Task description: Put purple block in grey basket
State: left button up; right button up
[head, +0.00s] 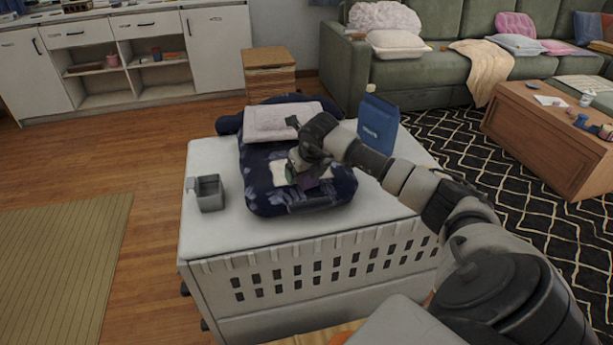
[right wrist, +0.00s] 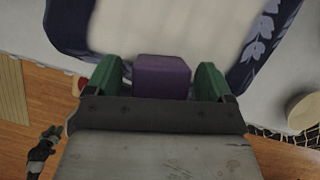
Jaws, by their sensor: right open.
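The purple block (head: 308,183) lies on the dark blue patterned cushion, partly hidden by my right gripper (head: 298,174). In the right wrist view the purple block (right wrist: 162,77) sits between the two green fingers of my open right gripper (right wrist: 160,82). A small gap shows at its left side; the right finger is very close to it. I cannot tell if that finger touches. The small grey basket (head: 208,194) stands on the white top to the left of the cushion. My left gripper is not in view.
The dark blue cushion (head: 300,202) carries a folded pale pink cloth (head: 284,122) on its far part. A blue bag (head: 378,124) stands behind my right arm. The white crate-like table (head: 215,230) has clear top around the grey basket.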

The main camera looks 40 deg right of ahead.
jog(key=shift+w+f, duration=0.1)
jog(key=shift+f, duration=0.1)
jog(key=c, duration=1.1)
jog(key=shift+r, duration=0.15)
